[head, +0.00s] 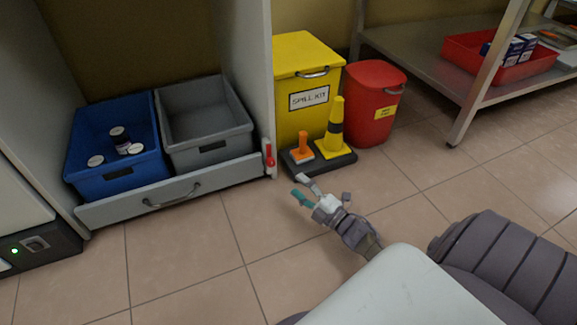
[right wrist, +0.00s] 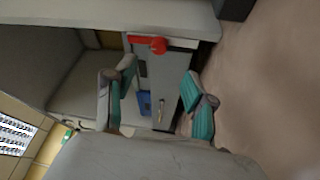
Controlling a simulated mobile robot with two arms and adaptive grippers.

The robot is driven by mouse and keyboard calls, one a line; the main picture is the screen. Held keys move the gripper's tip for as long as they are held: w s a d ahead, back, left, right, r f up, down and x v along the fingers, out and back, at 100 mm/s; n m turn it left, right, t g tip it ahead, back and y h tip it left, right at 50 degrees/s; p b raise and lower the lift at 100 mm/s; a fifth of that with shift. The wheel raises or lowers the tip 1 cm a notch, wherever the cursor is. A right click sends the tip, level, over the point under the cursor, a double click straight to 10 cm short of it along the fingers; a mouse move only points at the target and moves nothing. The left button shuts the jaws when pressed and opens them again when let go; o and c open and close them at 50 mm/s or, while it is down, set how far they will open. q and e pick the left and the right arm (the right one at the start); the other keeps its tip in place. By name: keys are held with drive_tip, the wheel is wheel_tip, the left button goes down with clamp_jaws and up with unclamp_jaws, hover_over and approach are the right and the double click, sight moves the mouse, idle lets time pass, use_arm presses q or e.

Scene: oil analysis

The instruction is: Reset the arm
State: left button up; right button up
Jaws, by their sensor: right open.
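My right gripper (head: 308,190) is open and empty above the tiled floor, in front of the cone base and right of the drawer. In the right wrist view its two teal-padded fingers (right wrist: 158,95) stand apart with nothing between them. The drawer front, a red part and a bit of blue show beyond them there. My left gripper is in neither view.
A blue bin (head: 110,181) with several small containers and an empty grey bin (head: 206,151) sit in the open drawer (head: 190,190). A yellow spill kit box (head: 309,75), red bin (head: 372,110) and cone (head: 335,130) stand behind. The floor (head: 190,270) is clear in front.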

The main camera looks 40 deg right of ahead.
drive_tip(key=shift+s+d, duration=0.1)
drive_tip(key=shift+s, duration=0.6)
